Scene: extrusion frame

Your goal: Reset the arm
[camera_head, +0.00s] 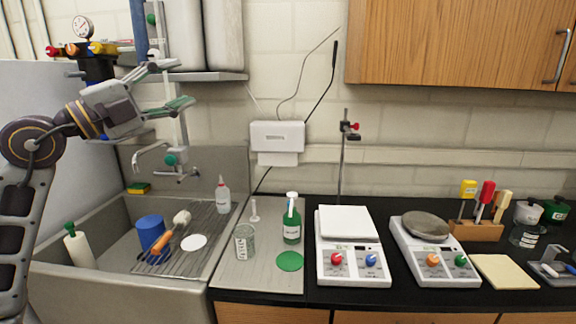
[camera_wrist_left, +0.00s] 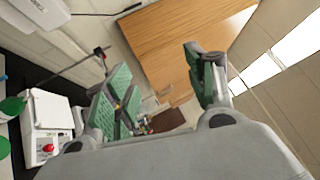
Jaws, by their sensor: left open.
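My left gripper (camera_head: 172,86) is raised above the sink at the left of the head view, with its fingers pointing right. Its fingers are apart and nothing is between them. In the left wrist view the green finger pads of my left gripper (camera_wrist_left: 165,88) are spread wide, with the wooden cabinet (camera_wrist_left: 180,45) behind them. My right gripper is in neither view.
The sink (camera_head: 120,288) holds a blue cup (camera_head: 151,231), a brush (camera_head: 180,220) and a rack. On the counter are a green bottle (camera_head: 292,222), a glass jar (camera_head: 244,240) and two scales (camera_head: 352,262). A gauge (camera_head: 83,27) stands behind my left arm. A shelf (camera_head: 200,76) is close above the gripper.

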